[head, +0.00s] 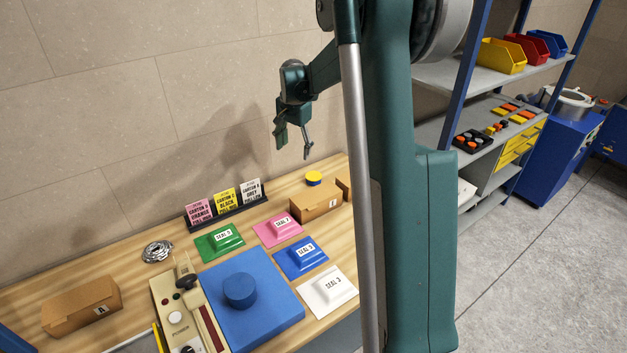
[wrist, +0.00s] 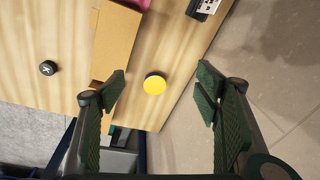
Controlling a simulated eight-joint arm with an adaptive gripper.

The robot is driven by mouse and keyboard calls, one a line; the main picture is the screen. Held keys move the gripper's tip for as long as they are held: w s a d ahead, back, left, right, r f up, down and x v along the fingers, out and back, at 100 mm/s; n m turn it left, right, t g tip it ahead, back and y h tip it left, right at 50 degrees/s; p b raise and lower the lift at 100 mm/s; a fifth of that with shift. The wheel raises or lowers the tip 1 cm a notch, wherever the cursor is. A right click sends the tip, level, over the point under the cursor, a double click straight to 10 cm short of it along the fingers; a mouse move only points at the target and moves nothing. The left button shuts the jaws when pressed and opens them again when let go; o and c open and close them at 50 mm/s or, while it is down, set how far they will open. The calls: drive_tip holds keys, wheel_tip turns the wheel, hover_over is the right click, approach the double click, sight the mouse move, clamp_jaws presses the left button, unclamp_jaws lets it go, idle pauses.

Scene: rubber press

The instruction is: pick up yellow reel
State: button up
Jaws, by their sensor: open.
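The yellow reel (head: 314,177) is a small round piece with a yellow top and a dark blue side. In the head view it is at the back of the wooden table, by a cardboard box (head: 316,204). In the wrist view the reel (wrist: 154,85) lies on the table near its edge, beside the box (wrist: 112,40), and shows between my two fingers. My gripper (head: 293,150) is open and empty, high above the table. In the wrist view its green-padded fingers (wrist: 160,85) are spread wide on either side of the reel.
Seal packs in green (head: 219,240), pink (head: 277,229), blue (head: 300,257) and white (head: 327,287) lie on the table (head: 140,250). A card rack (head: 225,217) stands at the back. A blue block (head: 251,300), a control panel (head: 186,315) and another box (head: 82,305) are in front.

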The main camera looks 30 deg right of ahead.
sight(314, 175)
drive_tip(key=w+d+f+m, duration=0.1)
drive_tip(key=w+d+f, duration=0.1)
drive_tip(key=d+f, duration=0.2)
drive_tip(key=w+d+f+m+g, duration=0.1)
drive_tip(key=w+d+f, duration=0.1)
drive_tip(key=d+f, duration=0.2)
drive_tip(key=w+d+f+m, duration=0.2)
drive_tip(key=d+f, duration=0.2)
drive_tip(key=f, duration=0.2)
drive_tip(key=shift+d+f+y, duration=0.2)
drive_tip(key=shift+d+y, duration=0.1)
drive_tip(key=shift+d, duration=0.1)
drive_tip(key=shift+w+d+f+g, duration=0.1)
drive_tip(key=shift+d+f+g, duration=0.2)
drive_tip(key=shift+f, duration=0.15)
drive_tip(key=shift+f, duration=0.1)
drive_tip(key=shift+f+p, duration=0.3)
drive_tip(key=shift+f, duration=0.9)
drive_tip(key=shift+f, duration=0.1)
drive_tip(key=shift+a+f+p, duration=0.15)
drive_tip(key=shift+f+p, duration=0.15)
drive_tip(key=shift+f, duration=2.2)
drive_tip(key=shift+c, duration=0.5)
drive_tip(key=c, duration=0.9)
